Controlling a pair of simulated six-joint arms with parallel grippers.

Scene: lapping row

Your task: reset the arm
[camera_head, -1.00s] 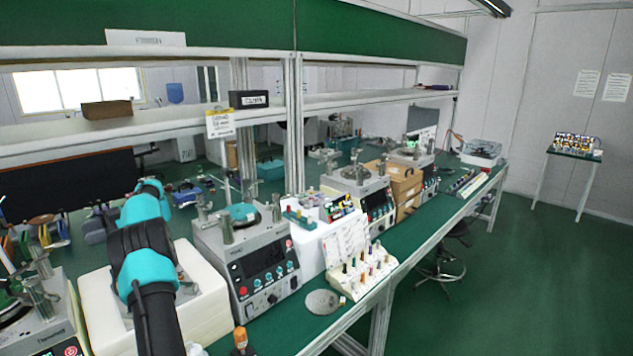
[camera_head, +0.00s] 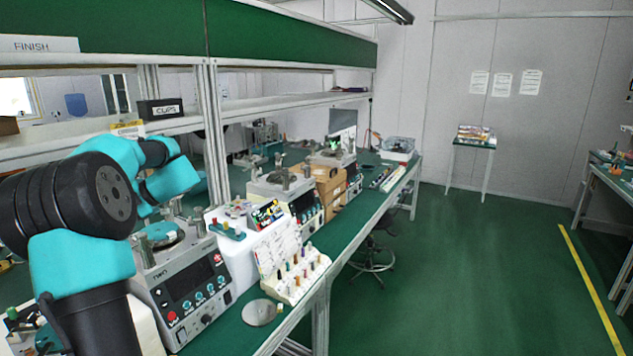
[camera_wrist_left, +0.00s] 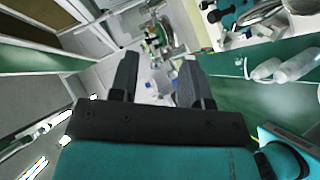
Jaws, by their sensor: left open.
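My left arm (camera_head: 85,235), teal and black, rises at the left of the head view and is folded in front of the bench. Its gripper does not show clearly there. In the left wrist view my left gripper (camera_wrist_left: 157,80) has its two dark fingers apart with nothing between them. My right arm and gripper are in neither view.
A grey lapping machine (camera_head: 185,290) stands close to my left arm. A rack of small coloured pegs (camera_head: 296,275) and a round grey disc (camera_head: 262,312) sit near the bench edge. A shelf with a dark CLIPS box (camera_head: 160,109) runs above.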

